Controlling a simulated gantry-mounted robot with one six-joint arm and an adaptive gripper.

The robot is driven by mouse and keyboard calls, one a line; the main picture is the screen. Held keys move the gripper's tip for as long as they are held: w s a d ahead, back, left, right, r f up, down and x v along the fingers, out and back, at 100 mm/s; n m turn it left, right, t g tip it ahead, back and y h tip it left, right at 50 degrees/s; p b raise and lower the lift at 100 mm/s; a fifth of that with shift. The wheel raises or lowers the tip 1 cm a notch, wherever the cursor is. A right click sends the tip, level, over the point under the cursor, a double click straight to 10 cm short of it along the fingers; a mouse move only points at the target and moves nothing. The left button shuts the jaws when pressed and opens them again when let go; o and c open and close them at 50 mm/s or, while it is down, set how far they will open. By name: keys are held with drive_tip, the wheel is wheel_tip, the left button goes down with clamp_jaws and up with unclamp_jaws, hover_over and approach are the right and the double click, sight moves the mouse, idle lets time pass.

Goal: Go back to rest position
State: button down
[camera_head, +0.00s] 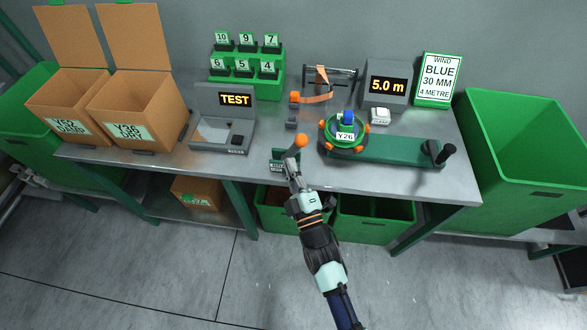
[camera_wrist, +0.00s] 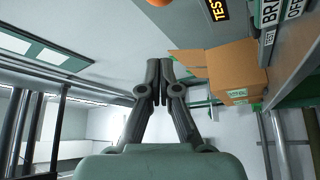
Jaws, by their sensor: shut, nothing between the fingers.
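My gripper (camera_head: 291,166) is shut and empty. In the head view it is at the front edge of the grey table (camera_head: 400,182), just below an orange-knobbed lever (camera_head: 299,141). I cannot tell whether it touches the lever or the small green labelled block beside it. In the wrist view the two dark fingers of my gripper (camera_wrist: 159,62) meet at their tips, with nothing seen between them. A cardboard box (camera_wrist: 230,72) shows to their right in that view.
Two open boxes (camera_head: 133,112) stand at the table's left, beside the TEST device (camera_head: 222,130). A winder with a blue-centred reel (camera_head: 347,117) and green base is right of my gripper. A 5.0 m display (camera_head: 388,85) stands behind. Green bins flank the table and sit beneath it.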

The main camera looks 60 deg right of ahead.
drive_tip(key=shift+v, duration=1.05)
drive_tip(key=w+a+r+m+y, duration=0.1)
drive_tip(key=w+a+r+y, duration=0.2)
drive_tip(key=a, duration=0.2)
drive_tip(key=w+a+r+y+p, duration=0.1)
drive_tip(key=w+a+r+y, duration=0.1)
drive_tip(key=w+a, duration=0.3)
drive_tip(key=w+a+r+m+y, duration=0.1)
drive_tip(key=w+a+r+y, duration=0.15)
drive_tip(key=a, duration=0.35)
drive_tip(key=s+a+r+m+g+y, duration=0.1)
drive_tip(key=s+a+r+g+y, duration=0.15)
drive_tip(key=a, duration=0.65)
drive_tip(key=s+a+r+m+g+y, duration=0.15)
drive_tip(key=s+a+y, duration=0.25)
drive_tip(key=a, duration=0.5)
wheel_tip(320, 180, up, 37)
drive_tip(key=d+p, duration=0.1)
drive_tip(key=p, duration=3.7)
drive_tip(key=shift+w+d+r+t+h+p, duration=0.2)
drive_tip(key=shift+w+t+h+p, duration=0.1)
drive_tip(key=shift+w+t+p, duration=0.1)
